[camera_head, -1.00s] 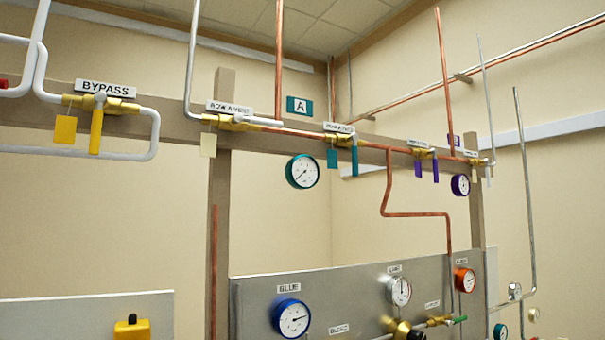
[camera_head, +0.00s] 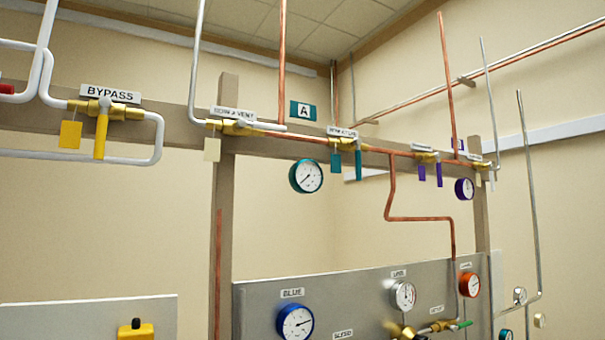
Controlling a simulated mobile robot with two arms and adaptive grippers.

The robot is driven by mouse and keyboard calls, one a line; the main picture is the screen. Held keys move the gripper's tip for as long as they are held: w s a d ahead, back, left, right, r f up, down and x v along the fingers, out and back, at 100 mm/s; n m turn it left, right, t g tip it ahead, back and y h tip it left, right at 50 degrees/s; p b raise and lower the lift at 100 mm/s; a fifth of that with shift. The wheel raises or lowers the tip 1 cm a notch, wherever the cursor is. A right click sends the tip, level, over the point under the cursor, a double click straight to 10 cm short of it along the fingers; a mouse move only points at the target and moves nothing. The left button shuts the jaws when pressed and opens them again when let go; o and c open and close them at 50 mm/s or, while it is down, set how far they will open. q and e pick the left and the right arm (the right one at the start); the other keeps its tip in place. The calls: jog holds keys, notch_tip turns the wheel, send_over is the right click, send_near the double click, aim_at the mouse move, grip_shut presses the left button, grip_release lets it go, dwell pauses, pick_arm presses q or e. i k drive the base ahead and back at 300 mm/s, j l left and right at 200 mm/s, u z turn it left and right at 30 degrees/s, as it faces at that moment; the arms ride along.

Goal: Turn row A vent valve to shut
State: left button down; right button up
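The row A vent valve (camera_head: 236,127) is a brass valve on the overhead beam, left of centre, under a white label (camera_head: 233,113) that reads as row A vent. Its pale lever (camera_head: 265,126) lies level, along the pipe, pointing right. A cream tag (camera_head: 212,149) hangs at its left end. A teal sign with the letter A (camera_head: 302,110) is to its right. Neither of my grippers is in view, so nothing is seen touching the valve.
On the same beam are the bypass valve (camera_head: 104,110) with a yellow lever hanging down, a teal-lever valve (camera_head: 345,144) and a purple-lever valve (camera_head: 426,157). A teal gauge (camera_head: 306,176) hangs below. A grey panel (camera_head: 262,300) with gauges stands lower down.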

aim_at(263, 126)
jog(key=i+l, duration=0.2)
jog(key=i+l+u, duration=0.2)
jog(key=l, duration=0.15)
jog(key=i+l+u, duration=0.25)
jog(key=l+u, duration=0.2)
jog(key=l, duration=0.2)
jog(key=i+l+u, duration=0.2)
jog(key=l, duration=0.2)
jog(key=k, duration=0.1)
